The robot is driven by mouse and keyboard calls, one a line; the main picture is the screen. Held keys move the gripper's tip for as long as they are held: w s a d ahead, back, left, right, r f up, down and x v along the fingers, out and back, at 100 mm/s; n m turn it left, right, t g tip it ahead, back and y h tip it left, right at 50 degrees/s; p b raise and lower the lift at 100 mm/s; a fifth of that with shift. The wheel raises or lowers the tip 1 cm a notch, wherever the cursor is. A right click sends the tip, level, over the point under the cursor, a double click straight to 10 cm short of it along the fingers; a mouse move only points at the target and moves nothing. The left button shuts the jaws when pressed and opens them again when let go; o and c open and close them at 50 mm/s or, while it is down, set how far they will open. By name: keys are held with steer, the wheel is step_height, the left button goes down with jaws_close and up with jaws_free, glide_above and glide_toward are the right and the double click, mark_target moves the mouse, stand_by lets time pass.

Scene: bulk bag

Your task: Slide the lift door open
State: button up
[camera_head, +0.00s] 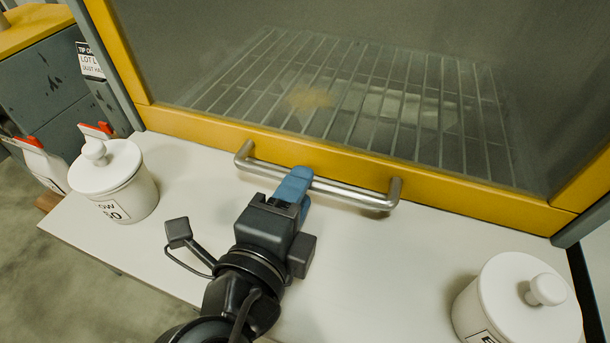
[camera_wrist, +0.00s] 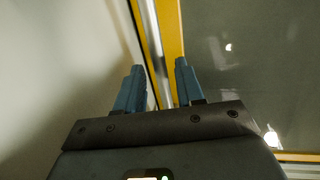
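The lift door has a yellow frame (camera_head: 448,184) around a clear, dusky pane (camera_head: 400,40). Its bottom rail is down at the back edge of the white worktop in the head view. A silver bar handle (camera_head: 345,190) runs along the bottom rail on two posts. My gripper (camera_head: 299,180) is at the bar, left of its middle, and its blue fingers hide part of it. In the wrist view, the fingers (camera_wrist: 160,68) are apart, with the bar (camera_wrist: 153,40) running between them. Gaps show beside the bar; I cannot tell whether either finger touches it.
A white lidded jar (camera_head: 127,195) stands on the worktop (camera_head: 385,265) at the left, another (camera_head: 520,310) at the front right. A wire rack (camera_head: 350,90) shows behind the pane. Grey cabinets (camera_head: 50,90) stand at the far left. The worktop between the jars is otherwise clear.

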steer(key=shift+x, duration=1.55)
jaws_close()
